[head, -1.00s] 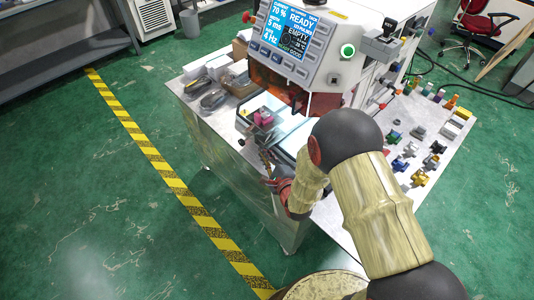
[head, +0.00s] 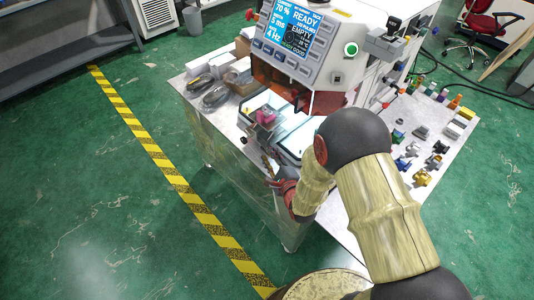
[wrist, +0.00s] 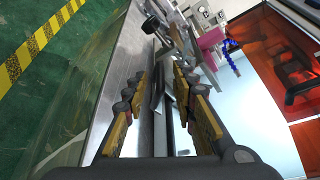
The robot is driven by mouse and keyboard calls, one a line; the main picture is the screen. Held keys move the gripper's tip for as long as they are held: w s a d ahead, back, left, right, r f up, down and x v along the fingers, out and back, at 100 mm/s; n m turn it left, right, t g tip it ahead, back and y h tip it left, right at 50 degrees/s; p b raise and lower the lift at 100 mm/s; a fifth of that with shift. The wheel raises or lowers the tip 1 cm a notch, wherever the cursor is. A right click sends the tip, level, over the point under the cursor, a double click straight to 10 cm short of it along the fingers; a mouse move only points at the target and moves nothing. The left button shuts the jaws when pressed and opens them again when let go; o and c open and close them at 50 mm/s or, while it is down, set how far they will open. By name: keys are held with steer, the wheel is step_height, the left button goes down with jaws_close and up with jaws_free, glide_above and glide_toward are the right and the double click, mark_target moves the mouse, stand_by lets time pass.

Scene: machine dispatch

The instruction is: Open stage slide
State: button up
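The stage slide (head: 262,128) sits low at the front of the machine, below its orange window, with a pink block (head: 265,116) on it. The pink block also shows in the wrist view (wrist: 210,40), beside a blue segmented hose. My gripper (head: 268,165) is at the table's front edge, just in front of the stage. In the wrist view my gripper (wrist: 158,78) has its two fingers apart, with metal edges visible between and beyond them. A dark knob (wrist: 152,25) lies ahead of the fingertips. I cannot tell whether either finger touches the slide.
The machine's screen (head: 290,28) reads READY and EMPTY. A green button (head: 351,49) is on its right side. Bundled items and boxes (head: 216,95) lie left of the stage. Several small coloured parts (head: 420,160) stand on the table at right.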

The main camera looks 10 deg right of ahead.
steer(key=v, duration=1)
steer(key=shift+s, duration=0.15)
steer(key=w+d+r+n+g+h, duration=0.1)
steer(key=d+r+n+g+h, duration=0.15)
steer(key=r+n, duration=0.35)
steer(key=w+d+r+n+g+h, duration=0.15)
steer(key=d+r+n, duration=0.3)
steer(key=r, duration=0.45)
steer(key=s+r+n+g, duration=0.1)
steer(key=s+r+n, duration=0.2)
steer(key=s, duration=0.4)
steer(key=s+d+r+n+g, duration=0.1)
steer(key=s+r+n, duration=0.3)
steer(key=s, duration=0.4)
steer(key=s+r+n+g, duration=0.3)
steer(key=s+r, duration=0.1)
steer(key=s, duration=0.3)
steer(key=shift+s+d+r+n, duration=0.3)
steer(key=shift+s+d+n, duration=0.05)
